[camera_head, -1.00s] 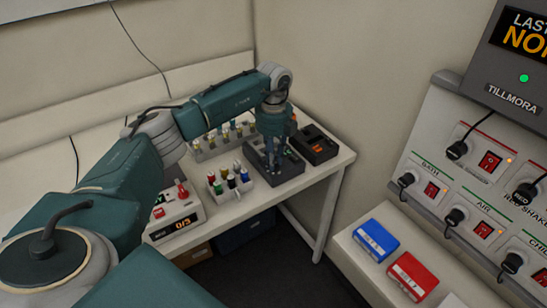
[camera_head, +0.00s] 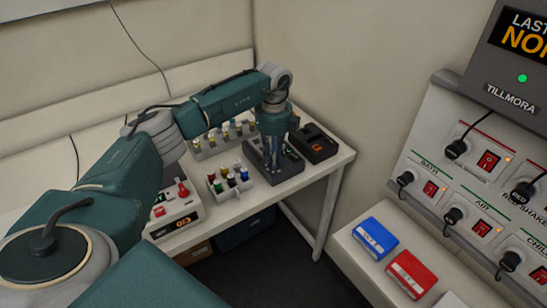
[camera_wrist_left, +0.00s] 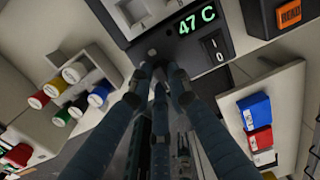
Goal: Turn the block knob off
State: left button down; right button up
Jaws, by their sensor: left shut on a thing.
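The dry block (camera_head: 288,171) is a dark unit on the white table in the head view. In the left wrist view its dark front panel (camera_wrist_left: 183,50) shows a green "47 C" readout and a rocker switch (camera_wrist_left: 213,46) marked 0 and I. My left gripper (camera_head: 273,173) points down over this unit. In the wrist view the left gripper (camera_wrist_left: 158,72) has its fingers drawn together at the panel, left of the switch and below the readout. It is shut on the small block knob (camera_wrist_left: 152,53), which the fingertips mostly hide. My right gripper is out of view.
A rack of coloured-cap tubes (camera_head: 230,182) stands close left of the unit, with another vial rack (camera_head: 222,139) behind. A small dark device (camera_head: 316,143) with an orange display is close right. Blue (camera_head: 375,238) and red (camera_head: 412,273) boxes lie on the right shelf.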

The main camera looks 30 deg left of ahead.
pick_arm(q)
jog(key=shift+w+r, duration=0.1)
jog(key=c, duration=1.6)
grip_release()
jog(key=shift+c, duration=0.2)
notch_tip(320, 180, up, 12)
